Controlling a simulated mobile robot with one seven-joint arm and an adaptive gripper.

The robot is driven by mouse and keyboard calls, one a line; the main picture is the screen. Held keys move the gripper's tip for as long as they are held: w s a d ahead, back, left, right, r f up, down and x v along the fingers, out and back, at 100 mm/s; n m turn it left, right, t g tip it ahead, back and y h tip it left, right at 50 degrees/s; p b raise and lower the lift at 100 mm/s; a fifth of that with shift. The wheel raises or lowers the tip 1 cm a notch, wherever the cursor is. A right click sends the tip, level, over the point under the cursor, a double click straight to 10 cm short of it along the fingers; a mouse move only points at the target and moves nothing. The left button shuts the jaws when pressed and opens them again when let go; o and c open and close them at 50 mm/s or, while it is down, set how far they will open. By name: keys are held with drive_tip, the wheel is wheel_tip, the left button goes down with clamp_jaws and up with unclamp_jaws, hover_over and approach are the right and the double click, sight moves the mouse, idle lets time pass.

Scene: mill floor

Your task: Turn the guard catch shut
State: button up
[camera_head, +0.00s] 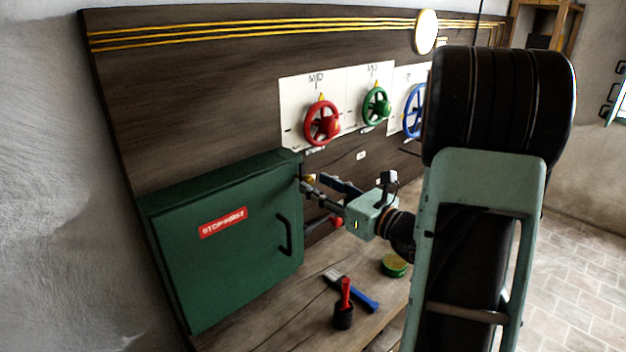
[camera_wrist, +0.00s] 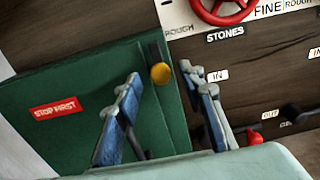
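The green guard box (camera_head: 225,275) stands at the left with its door closed; it bears a red "STOP FIRST" label and a black handle. What looks like its catch, a round yellow knob (camera_wrist: 160,75) with a dark bar above it, sits at the door's right edge in the wrist view. In the head view the knob (camera_head: 308,179) is small and partly hidden by my gripper (camera_head: 320,183). In the wrist view my gripper (camera_wrist: 160,86) is open, its blue-grey fingers either side of the knob. I cannot tell whether either finger touches it.
Red (camera_head: 322,123), green (camera_head: 376,106) and blue (camera_head: 414,110) handwheels are on the panel above. A blue-handled brush (camera_head: 358,294), a black cup (camera_head: 343,317) with a red handle and a green tin (camera_head: 394,265) are on the bench below my gripper.

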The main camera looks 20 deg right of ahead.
sight(304, 174)
drive_tip(key=shift+x, duration=1.1)
clamp_jaws()
